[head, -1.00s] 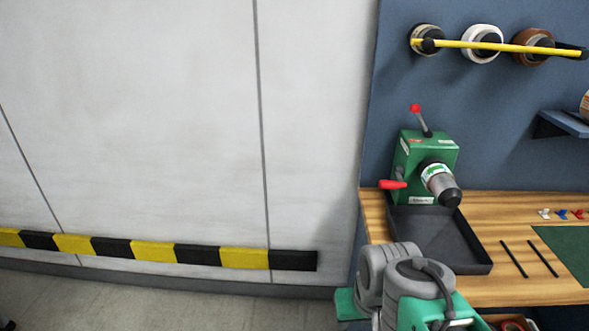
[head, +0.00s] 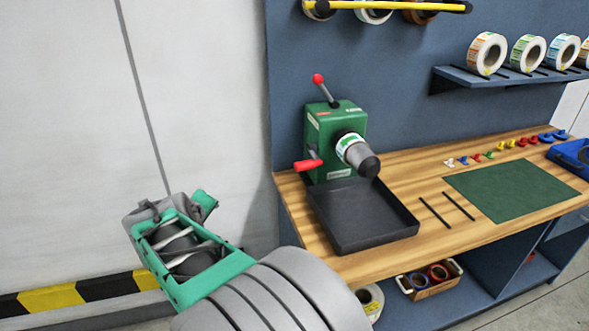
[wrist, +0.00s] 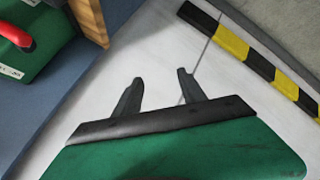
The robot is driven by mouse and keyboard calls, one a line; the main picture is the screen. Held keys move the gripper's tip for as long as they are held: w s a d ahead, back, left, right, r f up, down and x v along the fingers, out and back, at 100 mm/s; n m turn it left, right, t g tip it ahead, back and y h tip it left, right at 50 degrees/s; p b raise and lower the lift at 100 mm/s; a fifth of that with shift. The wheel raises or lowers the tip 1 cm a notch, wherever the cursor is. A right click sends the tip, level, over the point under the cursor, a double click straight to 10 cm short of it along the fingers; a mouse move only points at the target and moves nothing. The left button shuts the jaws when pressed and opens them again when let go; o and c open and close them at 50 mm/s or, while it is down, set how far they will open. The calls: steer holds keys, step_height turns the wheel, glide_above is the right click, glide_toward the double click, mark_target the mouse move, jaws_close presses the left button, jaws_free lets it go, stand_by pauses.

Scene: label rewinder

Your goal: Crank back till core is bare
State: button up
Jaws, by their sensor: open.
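The green rewinder (head: 322,128) stands at the left end of the wooden bench. Its red crank handle (head: 308,164) sticks out at the left. A red-knobbed lever (head: 319,79) rises from its top. A white and green label ring (head: 347,142) sits on the spindle, behind a dark grey end (head: 366,163). Whether the core has labels on it is too small to tell. The wrist view shows part of the green rewinder (wrist: 22,58) and a red handle (wrist: 14,32) at upper left. My gripper (wrist: 160,78) is open and empty, apart from the rewinder, with wall behind it.
A black tray (head: 360,240) sits below the spindle. Two dark rods and a green mat (head: 512,190) lie to the right. Label rolls (head: 487,54) stand on a shelf. A bare wall (head: 200,90) with a striped band is left of the bench.

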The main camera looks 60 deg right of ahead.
mark_target(297, 170)
steer(key=s+d+r+g+h, duration=0.1)
steer(key=s+d+h, duration=0.2)
steer(key=d, duration=0.4)
steer(key=s+d+r+n+g+h+b, duration=0.1)
steer(key=s+d+g+h, duration=0.1)
steer(key=s+d, duration=0.3)
steer(key=s+d+r+n+g+h+b, duration=0.1)
steer(key=s+d, duration=0.4)
steer(key=d, duration=0.5)
steer(key=shift+d+r+g+h, duration=0.1)
steer(key=shift+g+h, duration=0.2)
steer(key=shift+h, duration=0.35)
steer(key=shift+d+r+g+h, duration=0.1)
steer(key=shift+g+h, duration=0.2)
steer(key=shift+h, duration=0.35)
steer(key=d, duration=0.7)
steer(key=shift+d+f, duration=0.25)
steer(key=shift+s, duration=0.1)
jaws_close()
